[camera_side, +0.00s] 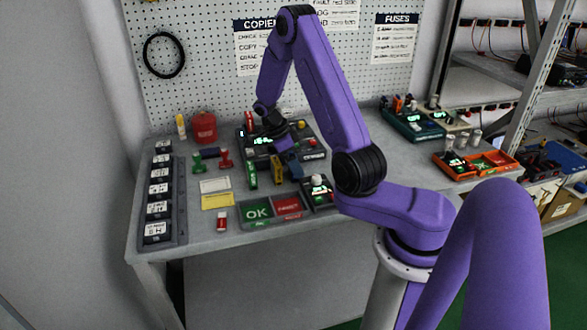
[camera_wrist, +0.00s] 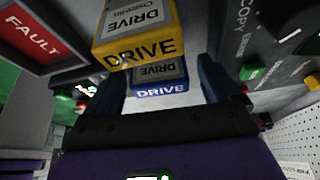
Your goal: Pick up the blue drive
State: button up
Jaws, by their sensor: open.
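The blue drive (camera_wrist: 160,88) shows in the wrist view with a grey DRIVE label. It lies between the two fingers of my gripper (camera_wrist: 161,74), with a finger on each side. My gripper is open and I cannot tell whether either finger touches the drive. A yellow drive (camera_wrist: 138,45) stands close beside the blue one and overlaps part of it in this view. In the side view my gripper (camera_side: 284,158) is low at the copier station, among the drives, and the blue drive is hard to make out there.
A red FAULT panel (camera_wrist: 33,36) and a dark copier panel (camera_wrist: 270,45) flank the drives. In the side view, a tray with green OK and red pads (camera_side: 257,212) is in front. A label rack (camera_side: 160,195) stands left and an orange tray (camera_side: 491,162) right.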

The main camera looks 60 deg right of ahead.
jog(key=c, duration=1.1)
jog(key=shift+r, duration=0.1)
